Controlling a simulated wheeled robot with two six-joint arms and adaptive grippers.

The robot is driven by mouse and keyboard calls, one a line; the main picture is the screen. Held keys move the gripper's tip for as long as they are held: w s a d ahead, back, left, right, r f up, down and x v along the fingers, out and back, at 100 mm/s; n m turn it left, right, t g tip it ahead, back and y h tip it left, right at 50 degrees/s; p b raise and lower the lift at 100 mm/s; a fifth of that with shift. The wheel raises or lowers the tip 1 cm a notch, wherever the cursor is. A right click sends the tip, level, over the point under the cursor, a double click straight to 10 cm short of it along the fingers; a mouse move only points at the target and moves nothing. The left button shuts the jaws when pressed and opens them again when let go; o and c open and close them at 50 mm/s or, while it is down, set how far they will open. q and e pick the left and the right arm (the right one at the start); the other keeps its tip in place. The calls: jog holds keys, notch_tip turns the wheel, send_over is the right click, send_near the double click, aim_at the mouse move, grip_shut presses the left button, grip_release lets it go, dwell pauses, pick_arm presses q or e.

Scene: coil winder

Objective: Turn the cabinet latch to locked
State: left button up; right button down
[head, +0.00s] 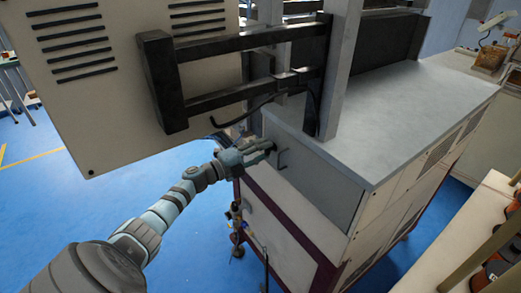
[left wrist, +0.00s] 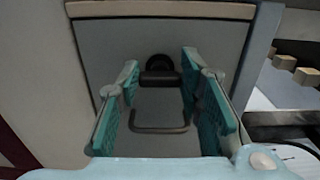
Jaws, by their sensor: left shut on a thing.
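The cabinet latch (left wrist: 160,77) is a dark bar on a round black base on the grey cabinet front, seen in the left wrist view. The bar lies across the picture, between the fingertips of my left gripper (left wrist: 161,74). The gripper is shut on the latch, with a fingertip at each end of the bar. In the head view my left gripper (head: 264,149) is against the front of the cabinet (head: 320,185) and hides the latch. My right gripper is not in view.
A thin wire handle (head: 283,160) sticks out of the cabinet front close beside the gripper; it also shows below the latch in the wrist view (left wrist: 160,130). A vented box (head: 120,90) and dark frame bars (head: 225,45) overhang the arm. Blue floor lies open at left.

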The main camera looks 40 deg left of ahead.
pick_arm(q)
jog(key=shift+r, duration=0.15)
jog(key=o, duration=1.2)
jog(key=shift+w+d, duration=0.15)
jog(key=shift+w, duration=0.1)
jog(key=shift+c, duration=0.2)
jog(key=v, duration=1.2)
